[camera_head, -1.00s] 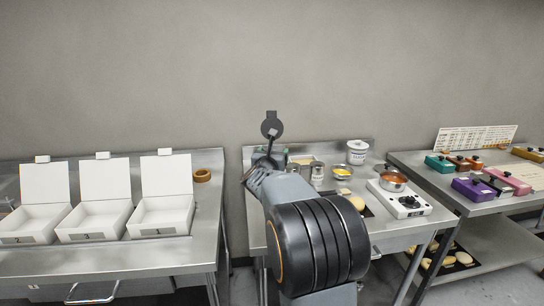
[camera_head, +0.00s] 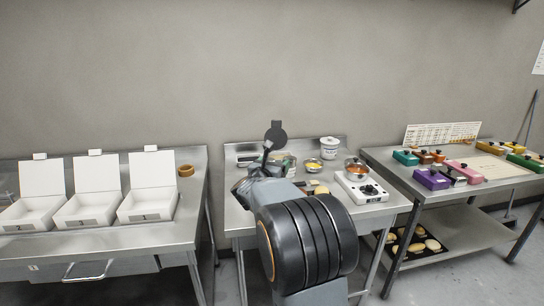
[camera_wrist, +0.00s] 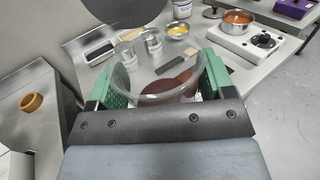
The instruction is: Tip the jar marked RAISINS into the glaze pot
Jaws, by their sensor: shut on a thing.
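My gripper (camera_wrist: 165,80) has green pads and is shut on a clear round jar (camera_wrist: 172,91) with dark brown contents, seen from above in the wrist view. No label shows on it, so I cannot read its marking. In the head view my arm mostly hides my gripper (camera_head: 266,168), over the left part of the middle table. The pan (camera_wrist: 238,18) is at the upper right in the wrist view.
Open white boxes (camera_head: 146,203) stand on the left table. Coloured boxes (camera_head: 432,179) stand on the right table.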

